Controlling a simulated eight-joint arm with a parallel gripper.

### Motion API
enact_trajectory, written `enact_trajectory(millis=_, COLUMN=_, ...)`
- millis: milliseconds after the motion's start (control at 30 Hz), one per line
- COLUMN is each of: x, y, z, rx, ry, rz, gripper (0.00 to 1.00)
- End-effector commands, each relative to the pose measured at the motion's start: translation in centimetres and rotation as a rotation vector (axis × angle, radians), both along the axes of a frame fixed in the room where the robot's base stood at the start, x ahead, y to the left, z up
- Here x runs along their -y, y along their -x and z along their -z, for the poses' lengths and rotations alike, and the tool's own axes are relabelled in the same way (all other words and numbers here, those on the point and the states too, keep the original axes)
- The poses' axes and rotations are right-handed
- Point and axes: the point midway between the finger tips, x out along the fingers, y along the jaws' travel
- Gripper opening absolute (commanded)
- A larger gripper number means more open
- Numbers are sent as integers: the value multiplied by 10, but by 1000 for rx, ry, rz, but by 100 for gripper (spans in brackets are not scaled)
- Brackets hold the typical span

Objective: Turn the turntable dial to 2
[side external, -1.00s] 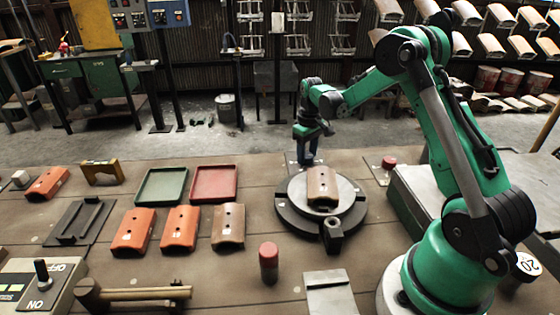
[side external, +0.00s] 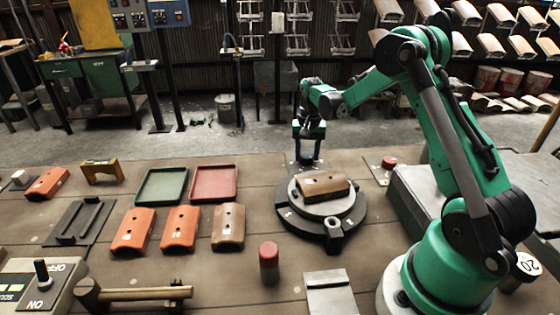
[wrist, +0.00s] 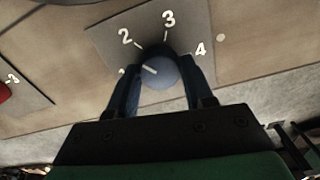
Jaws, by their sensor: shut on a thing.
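The dial (wrist: 160,76) is a round blue-grey knob with a white pointer line on a grey plate (wrist: 110,35) marked with white numbers. 2, 3 and 4 are readable, and a number at the left is partly hidden by a finger. The pointer aims left and slightly up, seemingly between that hidden number and 2. My gripper (wrist: 161,84) is shut on the knob, one finger on each side; in the side external view my gripper (side external: 307,160) is down behind the turntable (side external: 287,214). A brown roof tile (side external: 322,184) lies crosswise on the turntable.
Green (side external: 161,200) and red (side external: 213,198) trays and several orange tiles (side external: 180,228) lie to the left.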

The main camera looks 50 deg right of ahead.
Motion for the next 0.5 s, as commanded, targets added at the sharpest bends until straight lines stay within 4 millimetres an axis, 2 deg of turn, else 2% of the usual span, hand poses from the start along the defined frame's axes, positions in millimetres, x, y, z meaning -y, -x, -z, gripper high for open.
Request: enact_trajectory(millis=500, x=0, y=-1, z=0, rx=3, ry=2, rz=112, gripper=0)
